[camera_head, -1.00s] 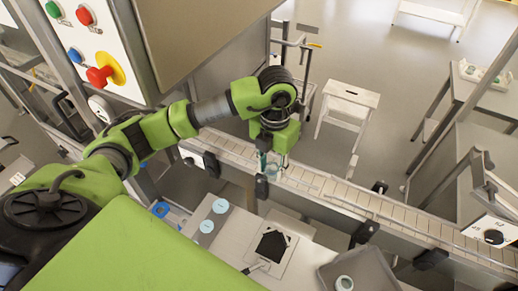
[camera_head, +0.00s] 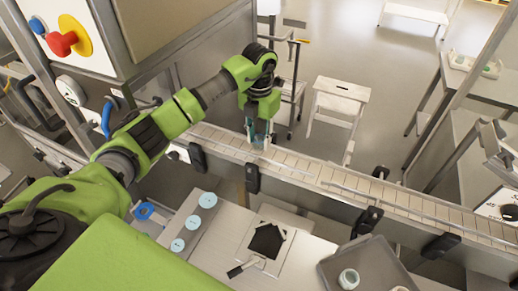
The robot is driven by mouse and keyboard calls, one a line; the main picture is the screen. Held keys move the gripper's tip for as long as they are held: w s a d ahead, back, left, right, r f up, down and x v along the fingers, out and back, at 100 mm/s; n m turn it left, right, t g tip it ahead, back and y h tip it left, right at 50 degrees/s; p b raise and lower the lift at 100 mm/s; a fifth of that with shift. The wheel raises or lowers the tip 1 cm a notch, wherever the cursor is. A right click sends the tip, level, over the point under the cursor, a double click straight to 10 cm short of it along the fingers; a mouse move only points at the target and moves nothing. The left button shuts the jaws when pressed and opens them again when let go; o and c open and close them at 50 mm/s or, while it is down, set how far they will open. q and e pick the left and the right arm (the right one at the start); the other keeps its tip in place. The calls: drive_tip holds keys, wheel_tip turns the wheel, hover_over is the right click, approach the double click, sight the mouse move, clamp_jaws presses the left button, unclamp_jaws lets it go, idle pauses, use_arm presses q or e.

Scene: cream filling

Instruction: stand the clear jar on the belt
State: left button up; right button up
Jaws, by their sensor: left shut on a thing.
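My left gripper (camera_head: 257,138) points down over the near-left stretch of the conveyor belt (camera_head: 330,176). It is shut on the clear jar, which is small and hard to make out between the teal fingertips. The jar looks upright. It is at or just above the belt's pale slats; I cannot tell whether its base touches them. My right gripper is not in view.
Several pale-blue round lids (camera_head: 193,222) stand on the metal worktop in front of the belt. A black pad (camera_head: 266,241) lies beside them. A grey tray (camera_head: 350,250) holds a white jar (camera_head: 349,279). A white stool (camera_head: 339,95) stands beyond the belt. Rails edge the belt.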

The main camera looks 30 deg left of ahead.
sight(259, 139)
use_arm(q)
wheel_tip(259, 139, down, 4)
drive_tip(key=shift+w+r+b, duration=0.1)
drive_tip(key=shift+r+b, duration=0.15)
drive_tip(key=shift+b, duration=0.65)
drive_tip(key=shift+r, duration=0.1)
drive_tip(key=shift+f, duration=0.3)
drive_tip(key=o, duration=0.9)
